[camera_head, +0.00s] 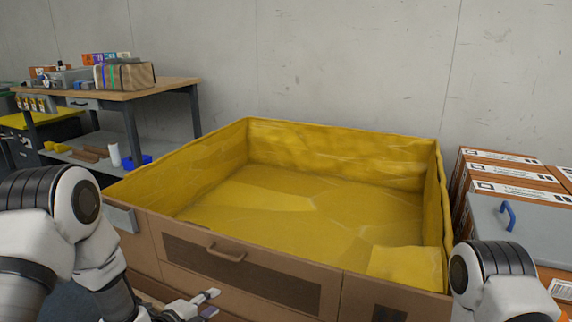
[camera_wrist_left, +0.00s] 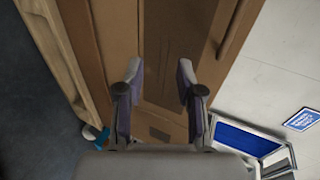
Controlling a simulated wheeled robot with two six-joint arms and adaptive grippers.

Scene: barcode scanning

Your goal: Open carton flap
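A large brown carton (camera_head: 145,240) lined with yellow sheeting (camera_head: 300,195) stands open-topped in the middle of the head view. Its front has a dark panel (camera_head: 190,262) and a brown handle (camera_head: 227,254). My left gripper (camera_head: 212,300) is low in front of this face, below the handle. In the left wrist view, its two fingers (camera_wrist_left: 158,68) are apart with nothing between them. Brown panels (camera_wrist_left: 165,35) lie beyond them, and a handle-like bar (camera_wrist_left: 234,25) is at upper right. My right arm shows at lower right in the head view, but its fingers are out of frame.
Stacked boxes (camera_head: 500,157) and a grey lid with a blue handle (camera_head: 508,214) stand close to the carton's right. A workbench (camera_head: 150,90) with tools and boxes is at back left. A blue-and-grey object (camera_wrist_left: 250,138) lies at lower right in the wrist view.

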